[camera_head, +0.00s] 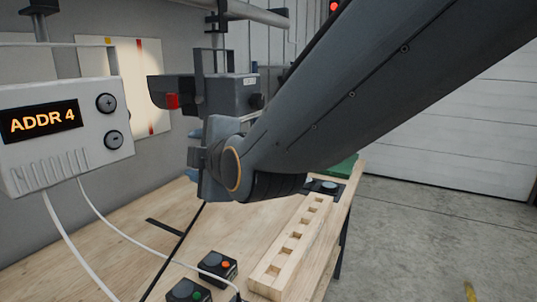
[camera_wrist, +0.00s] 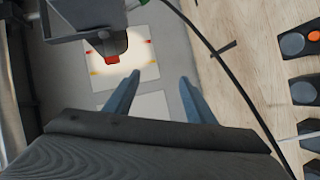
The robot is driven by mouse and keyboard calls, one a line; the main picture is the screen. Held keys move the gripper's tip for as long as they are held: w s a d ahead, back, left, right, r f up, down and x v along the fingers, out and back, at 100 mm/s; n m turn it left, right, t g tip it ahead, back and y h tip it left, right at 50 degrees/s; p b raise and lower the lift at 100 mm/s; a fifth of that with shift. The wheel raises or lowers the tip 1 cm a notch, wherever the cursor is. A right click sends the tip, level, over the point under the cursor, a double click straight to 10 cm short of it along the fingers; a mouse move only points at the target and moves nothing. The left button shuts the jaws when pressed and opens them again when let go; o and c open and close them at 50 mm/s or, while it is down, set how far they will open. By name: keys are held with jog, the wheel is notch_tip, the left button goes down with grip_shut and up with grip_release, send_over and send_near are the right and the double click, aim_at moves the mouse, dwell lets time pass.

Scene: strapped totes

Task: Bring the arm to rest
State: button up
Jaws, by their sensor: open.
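My gripper (camera_wrist: 160,84) is open, its two blue-grey fingers apart with nothing between them in the wrist view. In the head view my arm reaches in from the upper right, and its wrist end is over the wooden workbench (camera_head: 135,240). The fingers are not clearly seen there. In the wrist view, a lit pale panel (camera_wrist: 116,70) with red and yellow marks lies beyond the fingers.
A white box (camera_head: 65,133) reading "ADDR 4" hangs at the left with white cables. A dark device with a red part (camera_head: 172,101) is close to my wrist. Button boxes (camera_head: 218,265) and a slotted wooden block (camera_head: 290,245) stand on the bench.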

jog(key=w+d+f+m+g+h, duration=0.2)
jog(key=d+f+m+g+h, duration=0.25)
jog(key=d+f+m, duration=0.9)
jog(key=s+d+f+m+g+h, duration=0.1)
jog(key=s+d+f+m+g, duration=0.1)
jog(key=s+d+f, duration=0.2)
jog(key=s+d+f+m+g+h, duration=0.1)
jog(key=s+d+f+m+g, duration=0.1)
jog(key=d, duration=0.7)
jog(key=s+d+f+m+g+h, duration=0.2)
jog(key=s+d+f+m, duration=0.2)
jog(key=d+f, duration=0.3)
jog(key=shift+s+d, duration=0.2)
jog(key=shift+s, duration=0.6)
jog(key=shift+f+g, duration=0.1)
jog(key=shift+g, duration=0.15)
